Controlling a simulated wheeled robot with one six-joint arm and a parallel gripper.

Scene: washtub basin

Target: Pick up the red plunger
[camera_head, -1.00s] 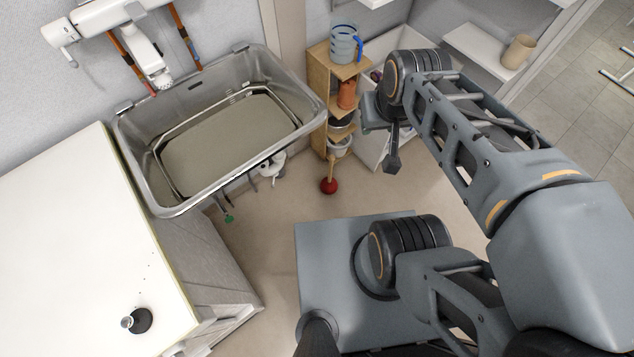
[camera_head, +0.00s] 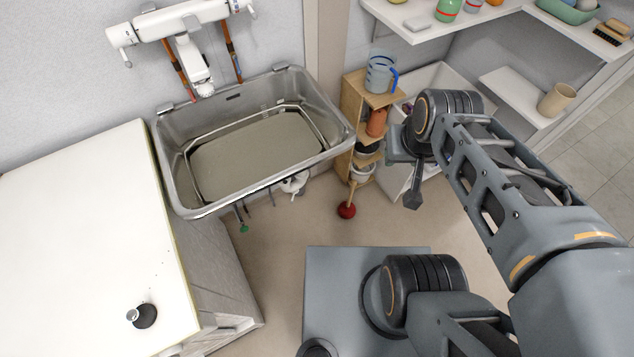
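The red plunger (camera_head: 347,210) stands on the floor in front of the narrow wooden shelf, its red cup down and its pale wooden handle rising up against the shelf front. My gripper (camera_head: 412,197) is right of the plunger in the picture and higher up, apart from it. The gripper shows as a dark tip hanging below my wrist. I cannot tell from this angle whether its fingers are open or shut.
A metal washtub (camera_head: 255,140) is on the left, with pipes below it. A wooden shelf (camera_head: 352,98) holds a clear blue-handled jug (camera_head: 380,73). A white counter (camera_head: 80,250) fills the lower left. Wall shelves (camera_head: 520,95) are at right. Floor before the plunger is clear.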

